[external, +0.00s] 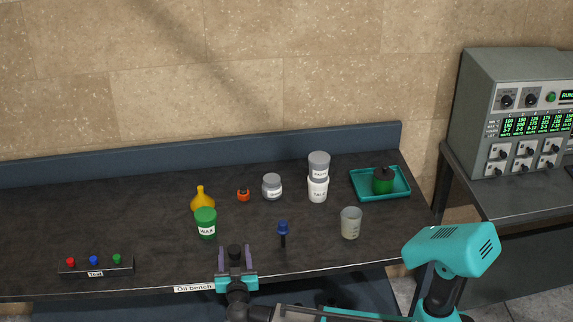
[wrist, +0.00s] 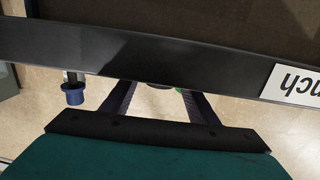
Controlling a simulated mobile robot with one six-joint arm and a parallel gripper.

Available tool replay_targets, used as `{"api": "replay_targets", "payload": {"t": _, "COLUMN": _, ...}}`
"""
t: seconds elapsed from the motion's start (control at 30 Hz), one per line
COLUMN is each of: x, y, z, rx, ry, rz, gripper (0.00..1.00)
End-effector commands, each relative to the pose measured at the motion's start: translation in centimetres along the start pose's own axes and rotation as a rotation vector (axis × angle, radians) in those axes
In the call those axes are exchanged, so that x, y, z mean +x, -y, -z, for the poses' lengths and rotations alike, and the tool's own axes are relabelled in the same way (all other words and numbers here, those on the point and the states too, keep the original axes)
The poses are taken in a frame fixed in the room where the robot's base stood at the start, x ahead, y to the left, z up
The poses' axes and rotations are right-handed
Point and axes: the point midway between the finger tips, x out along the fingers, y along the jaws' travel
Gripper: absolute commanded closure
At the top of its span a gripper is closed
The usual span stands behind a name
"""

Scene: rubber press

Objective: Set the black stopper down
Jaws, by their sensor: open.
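The black stopper (external: 235,251) stands near the front edge of the bench, between the two purple fingers of my gripper (external: 235,262) in the external view. The fingers are apart, with one on each side of it. I cannot tell whether either finger touches it, and its lower part is hidden by my gripper. In the wrist view my gripper (wrist: 158,90) is open, with its fingertips by the dark bench edge. Only a small dark and green bit shows between them, too little to identify.
A blue stopper (external: 283,230) stands to the right; a clear beaker (external: 351,223) is farther right. Behind are a green wax jar (external: 206,223), a yellow flask (external: 202,199), and white jars (external: 318,189). A teal tray (external: 362,194) holds a dark green bottle. A button box (external: 95,267) sits left.

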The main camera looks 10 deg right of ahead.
Motion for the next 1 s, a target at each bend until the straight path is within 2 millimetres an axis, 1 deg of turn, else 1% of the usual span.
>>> {"api": "replay_targets", "payload": {"t": 0.27, "x": -0.1, "y": 0.0, "z": 0.5, "rx": 0.0, "ry": 0.0, "rz": 0.0, "gripper": 0.46}}
{"api": "replay_targets", "payload": {"t": 0.47, "x": -2.8, "y": 0.0, "z": 0.2, "rx": 0.0, "ry": 0.0, "rz": 0.002, "gripper": 0.46}}
{"api": "replay_targets", "payload": {"t": 0.8, "x": -8.0, "y": 0.0, "z": 0.2, "rx": 0.0, "ry": 0.0, "rz": 0.003, "gripper": 0.46}}
{"api": "replay_targets", "payload": {"t": 1.0, "x": -10.5, "y": 0.0, "z": 0.2, "rx": 0.0, "ry": 0.0, "rz": 0.002, "gripper": 0.46}}
